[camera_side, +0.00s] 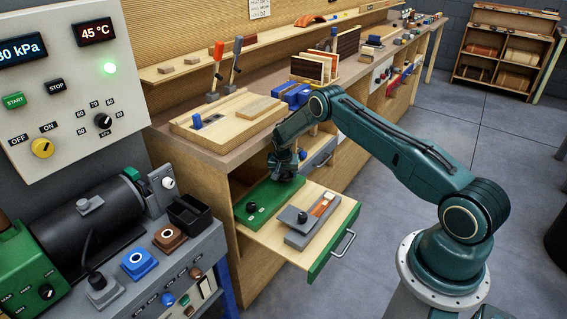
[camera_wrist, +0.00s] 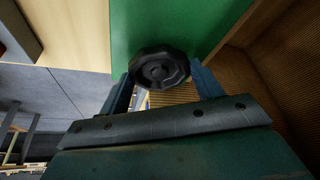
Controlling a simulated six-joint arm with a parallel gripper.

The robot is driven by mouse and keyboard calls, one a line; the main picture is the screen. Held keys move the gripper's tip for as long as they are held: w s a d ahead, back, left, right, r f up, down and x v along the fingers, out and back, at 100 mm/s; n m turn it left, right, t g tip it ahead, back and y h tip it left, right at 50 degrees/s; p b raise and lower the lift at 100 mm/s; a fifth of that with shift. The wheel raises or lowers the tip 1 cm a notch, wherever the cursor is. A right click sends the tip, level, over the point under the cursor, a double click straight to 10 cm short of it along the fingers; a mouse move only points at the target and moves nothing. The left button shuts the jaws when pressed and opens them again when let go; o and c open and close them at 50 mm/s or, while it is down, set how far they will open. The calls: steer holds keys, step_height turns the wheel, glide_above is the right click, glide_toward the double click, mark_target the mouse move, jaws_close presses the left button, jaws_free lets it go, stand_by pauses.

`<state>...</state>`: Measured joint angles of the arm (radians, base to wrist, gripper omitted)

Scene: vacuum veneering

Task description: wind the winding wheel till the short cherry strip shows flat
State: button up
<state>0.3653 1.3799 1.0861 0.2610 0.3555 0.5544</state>
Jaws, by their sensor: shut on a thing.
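The winding wheel is a black, notched round knob (camera_wrist: 160,66) on a green panel (camera_wrist: 192,25). In the wrist view it sits between the two bluish fingers of my gripper (camera_wrist: 163,82), which is shut on it. In the side view my gripper (camera_side: 287,172) reaches down onto the far end of the green panel (camera_side: 264,204) in the pulled-out drawer and hides most of the wheel. A grey block (camera_side: 305,223) lies beside the panel; a small orange-brown and white piece (camera_side: 324,204) shows on it. I cannot tell whether this is the cherry strip or whether it is flat.
The drawer's green front (camera_side: 335,243) has a metal handle (camera_side: 344,243). A second black knob (camera_side: 250,207) stands on the near end of the panel. The workbench above holds a wooden board (camera_side: 225,122) and blue blocks (camera_side: 292,94). A machine with a control panel (camera_side: 70,90) stands left.

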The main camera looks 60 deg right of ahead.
mark_target(283, 178)
steer(key=shift+d, duration=0.1)
steer(key=o, duration=1)
steer(key=shift+r, duration=0.1)
steer(key=shift+s+a+r, duration=0.1)
steer(key=shift+a+r, duration=0.2)
steer(key=shift+r, duration=0.3)
steer(key=v, duration=0.4)
steer(key=s+a, duration=0.2)
steer(key=a, duration=0.1)
steer(key=s+a, duration=0.1)
steer(key=a, duration=0.3)
steer(key=s+a, duration=0.2)
steer(key=a, duration=0.1)
steer(key=shift+s+a+f, duration=0.2)
steer(key=shift+s+a, duration=0.05)
steer(key=shift+s, duration=0.05)
